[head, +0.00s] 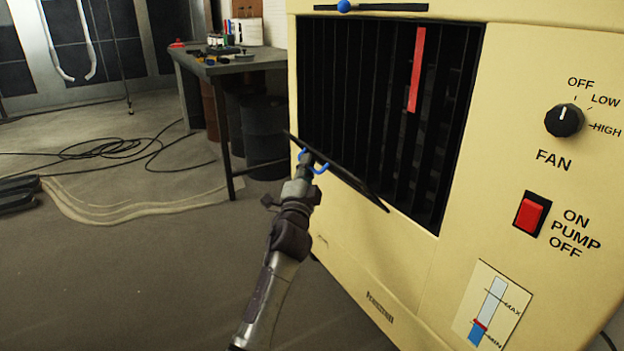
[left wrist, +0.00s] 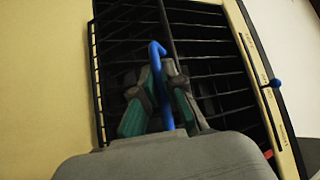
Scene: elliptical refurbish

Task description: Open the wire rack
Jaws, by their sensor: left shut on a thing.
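A cream cooler unit (head: 420,270) fills the right of the head view, with a black slatted opening (head: 350,90) in its front. A dark, thin rack-like piece (head: 345,180) slants across the lower left of this opening, its left end standing out past the cooler's edge. A blue handle (head: 322,168) is on it. My left gripper (head: 305,165) is shut on this handle. In the left wrist view the blue handle (left wrist: 161,80) stands between my two fingers, in front of black bars (left wrist: 215,50). My right gripper is not in view.
The cooler's front has a fan knob (head: 564,121), a red pump switch (head: 531,214) and a blue-knobbed slider (head: 344,6) above the opening. A workbench (head: 232,65) and dark barrels (head: 262,130) stand behind. Cables (head: 110,150) lie on the floor, which is otherwise open at left.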

